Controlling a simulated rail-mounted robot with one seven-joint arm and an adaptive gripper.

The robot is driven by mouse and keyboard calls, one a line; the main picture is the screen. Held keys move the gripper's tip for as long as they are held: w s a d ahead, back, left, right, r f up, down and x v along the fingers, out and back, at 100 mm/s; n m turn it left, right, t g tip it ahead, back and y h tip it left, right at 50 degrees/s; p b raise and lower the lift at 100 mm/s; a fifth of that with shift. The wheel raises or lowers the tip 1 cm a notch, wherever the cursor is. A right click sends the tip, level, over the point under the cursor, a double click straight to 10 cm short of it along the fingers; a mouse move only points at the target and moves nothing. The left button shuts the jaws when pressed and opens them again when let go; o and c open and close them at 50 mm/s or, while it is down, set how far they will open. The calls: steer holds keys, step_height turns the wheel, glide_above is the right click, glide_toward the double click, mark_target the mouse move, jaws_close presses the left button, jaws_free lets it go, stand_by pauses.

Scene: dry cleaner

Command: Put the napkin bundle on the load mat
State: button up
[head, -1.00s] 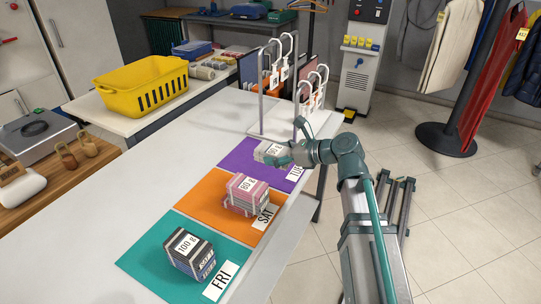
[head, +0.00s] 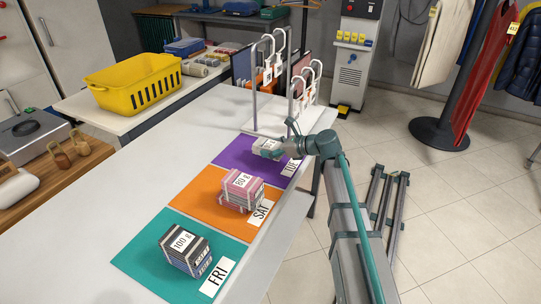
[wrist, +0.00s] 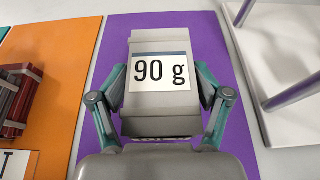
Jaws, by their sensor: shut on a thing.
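My gripper (wrist: 162,98) is shut on a light grey bundle (wrist: 160,115) with a "90 g" label. The fingers press on its left and right sides in the wrist view. In the head view the bundle (head: 266,146) is at the purple mat (head: 236,158) tagged TUE, low over it or resting on it; I cannot tell which. A pink banded bundle (head: 241,195) labelled "80 g" sits on the orange SAT mat (head: 197,204). A dark striped bundle (head: 185,262) labelled "100 g" sits on the teal FRI mat (head: 150,266). No mat is marked as load mat.
A white rack with upright posts (head: 256,85) and hangers stands just beyond the purple mat. A yellow basket (head: 135,83) is on the side table. The white table (head: 110,205) left of the mats is clear.

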steer(key=shift+w+f, duration=0.15)
steer(key=shift+f, duration=1.55)
steer(key=o, duration=1.2)
steer(key=shift+f, duration=0.1)
steer(key=shift+d, duration=0.1)
steer(key=v, duration=1.2)
steer(key=shift+r, duration=0.25)
